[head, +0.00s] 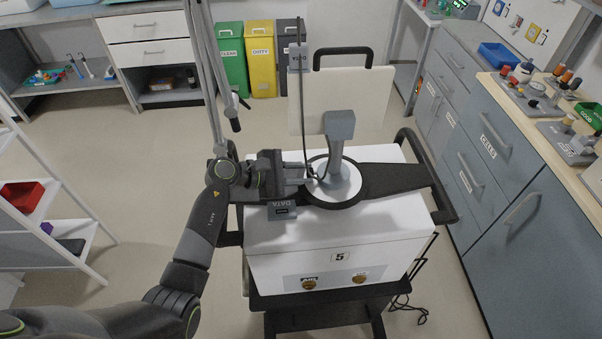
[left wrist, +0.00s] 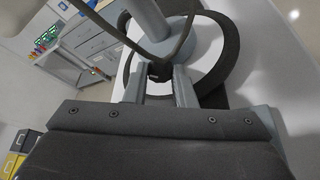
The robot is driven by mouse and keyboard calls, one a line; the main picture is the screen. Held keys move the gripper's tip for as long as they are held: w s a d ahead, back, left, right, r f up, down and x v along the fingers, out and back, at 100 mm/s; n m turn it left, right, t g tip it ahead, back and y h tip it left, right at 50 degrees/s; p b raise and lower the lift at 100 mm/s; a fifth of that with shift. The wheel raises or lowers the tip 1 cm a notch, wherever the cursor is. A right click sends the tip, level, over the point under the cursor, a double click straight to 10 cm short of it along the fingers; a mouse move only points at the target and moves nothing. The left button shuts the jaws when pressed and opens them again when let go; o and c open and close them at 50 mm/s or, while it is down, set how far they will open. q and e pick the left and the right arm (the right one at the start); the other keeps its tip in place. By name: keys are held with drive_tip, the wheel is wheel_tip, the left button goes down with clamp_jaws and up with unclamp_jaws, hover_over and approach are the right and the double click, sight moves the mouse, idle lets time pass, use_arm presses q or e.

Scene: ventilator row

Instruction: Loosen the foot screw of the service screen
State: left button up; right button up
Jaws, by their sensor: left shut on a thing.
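The service screen, seen as a pale panel (head: 365,100), stands on a grey post (head: 339,140) with a round white foot (head: 343,190). The foot rests in a dark ring on top of the white ventilator cart (head: 345,240) marked 5. My left gripper (head: 312,178) reaches in from the left at the foot. In the left wrist view its fingers (left wrist: 159,88) are closed about a small dark knob, apparently the foot screw (left wrist: 160,71), at the base of the post. The arm and fingers partly hide the screw. My right gripper is not in view.
A black cable (head: 303,100) hangs down beside the post and crosses close to my fingers. A black push handle (head: 433,185) is at the cart's right. Grey cabinets (head: 490,150) stand further right.

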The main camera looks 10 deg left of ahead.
use_arm(q)
drive_tip(key=shift+w+n+g+b, duration=0.15)
drive_tip(key=shift+n+g+b, duration=0.7)
drive_tip(key=shift+n, duration=0.35)
drive_tip(key=shift+n+g+b, duration=0.55)
drive_tip(key=shift+n, duration=0.15)
drive_tip(key=shift+a, duration=0.1)
drive_tip(key=o, duration=0.7)
